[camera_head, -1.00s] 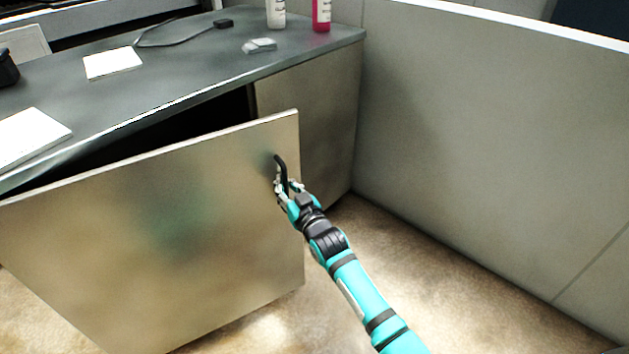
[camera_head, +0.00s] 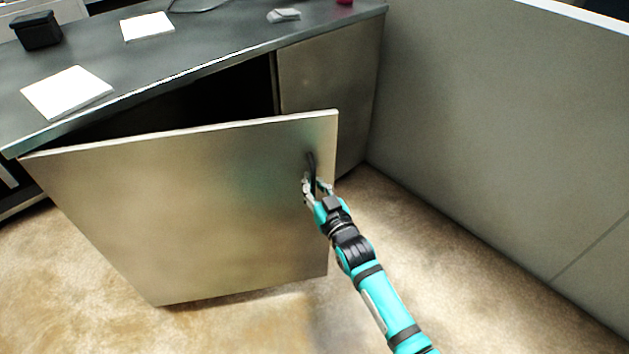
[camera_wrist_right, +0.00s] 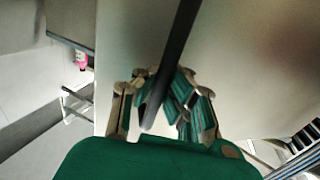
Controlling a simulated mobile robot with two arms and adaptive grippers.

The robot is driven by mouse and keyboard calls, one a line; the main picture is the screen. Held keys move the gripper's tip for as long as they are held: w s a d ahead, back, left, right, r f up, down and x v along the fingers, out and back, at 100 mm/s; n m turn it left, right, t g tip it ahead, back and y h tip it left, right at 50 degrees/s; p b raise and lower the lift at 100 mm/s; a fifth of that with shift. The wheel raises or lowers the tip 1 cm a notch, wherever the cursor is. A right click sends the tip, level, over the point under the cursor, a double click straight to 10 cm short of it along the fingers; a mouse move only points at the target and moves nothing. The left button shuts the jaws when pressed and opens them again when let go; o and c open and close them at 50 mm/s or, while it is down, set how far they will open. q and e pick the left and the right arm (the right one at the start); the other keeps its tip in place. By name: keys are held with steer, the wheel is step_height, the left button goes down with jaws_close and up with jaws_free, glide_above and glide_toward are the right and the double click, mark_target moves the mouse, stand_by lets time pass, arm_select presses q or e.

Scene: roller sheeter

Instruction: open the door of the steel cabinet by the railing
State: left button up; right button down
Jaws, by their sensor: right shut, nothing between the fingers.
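The steel cabinet has a dark top (camera_head: 200,50) and a plain steel front. Its brushed steel door (camera_head: 190,210) stands partly open, swung toward me, with a dark gap above it. The black handle (camera_head: 311,165) is upright near the door's right edge. It shows as a dark bar in the right wrist view (camera_wrist_right: 175,55). My right gripper (camera_head: 317,186) is at the handle, its fingers shut around the lower part of the bar's place. I cannot tell whether they touch the bar. My left gripper is not in view.
A grey wall panel (camera_head: 490,140) stands to the right of the cabinet. The brown floor (camera_head: 430,290) before it is clear. White sheets (camera_head: 67,92), a black box (camera_head: 37,31) and a small clear item (camera_head: 284,15) lie on the cabinet top.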

steer(key=shift+d, duration=0.1)
steer(key=c, duration=1.3)
jaws_free()
steer(key=shift+c, duration=0.2)
steer(key=v, duration=1.2)
